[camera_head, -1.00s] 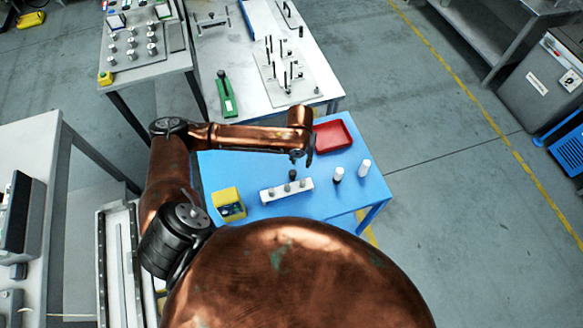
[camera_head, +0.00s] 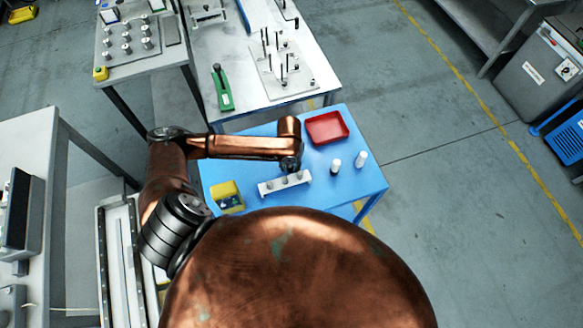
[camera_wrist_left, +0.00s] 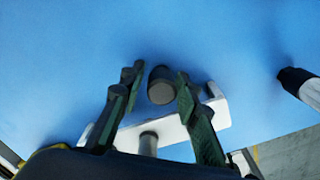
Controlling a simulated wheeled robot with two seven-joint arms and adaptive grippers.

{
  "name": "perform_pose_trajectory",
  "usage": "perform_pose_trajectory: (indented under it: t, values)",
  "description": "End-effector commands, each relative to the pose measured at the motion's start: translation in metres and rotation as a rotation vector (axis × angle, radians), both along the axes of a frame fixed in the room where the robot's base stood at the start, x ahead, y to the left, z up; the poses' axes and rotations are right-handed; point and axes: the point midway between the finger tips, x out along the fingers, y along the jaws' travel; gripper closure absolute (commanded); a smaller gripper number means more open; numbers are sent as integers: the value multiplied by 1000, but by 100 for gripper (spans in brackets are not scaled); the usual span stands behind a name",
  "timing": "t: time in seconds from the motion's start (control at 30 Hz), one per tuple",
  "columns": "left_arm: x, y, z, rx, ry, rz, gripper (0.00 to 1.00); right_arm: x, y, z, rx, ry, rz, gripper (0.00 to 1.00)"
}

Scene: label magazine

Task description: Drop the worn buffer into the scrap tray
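My left gripper (camera_head: 290,165) is over the white rack (camera_head: 263,189) on the blue table. In the left wrist view its two green fingers (camera_wrist_left: 158,82) are open, with a dark grey cylinder (camera_wrist_left: 161,87) between them and a gap on each side. This may be the worn buffer; in the head view my gripper hides it. The white rack (camera_wrist_left: 210,115) with a grey peg (camera_wrist_left: 148,144) shows below. The red tray (camera_head: 326,127), likely the scrap tray, sits at the table's back and looks empty. My right gripper is not in view.
Two white cylinders (camera_head: 335,166) (camera_head: 360,158) with dark parts stand right of the rack; one shows in the left wrist view (camera_wrist_left: 300,85). A yellow box (camera_head: 227,196) is at the left. A white table (camera_head: 240,60) with fixtures adjoins behind. The blue table's right front is clear.

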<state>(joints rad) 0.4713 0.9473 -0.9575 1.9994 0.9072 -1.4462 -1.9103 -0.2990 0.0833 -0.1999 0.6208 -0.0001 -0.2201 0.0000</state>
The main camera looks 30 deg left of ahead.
Motion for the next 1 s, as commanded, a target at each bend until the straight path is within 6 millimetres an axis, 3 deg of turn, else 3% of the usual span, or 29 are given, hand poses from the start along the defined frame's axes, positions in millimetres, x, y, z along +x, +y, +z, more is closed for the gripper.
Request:
perform_pose_trajectory:
  t: [0.43, 0.7, 0.87, 1.0]
  values:
    - [1, -1, 0, 0, 0, -1, 99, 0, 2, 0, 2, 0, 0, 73]
    - [1, -1, 2, -1, -1, -1, 100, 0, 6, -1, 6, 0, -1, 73]
    - [2, -1, 20, -2, -5, -3, 100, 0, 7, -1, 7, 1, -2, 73]
    - [2, 0, 49, 0, -5, -2, 100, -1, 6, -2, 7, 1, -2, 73]
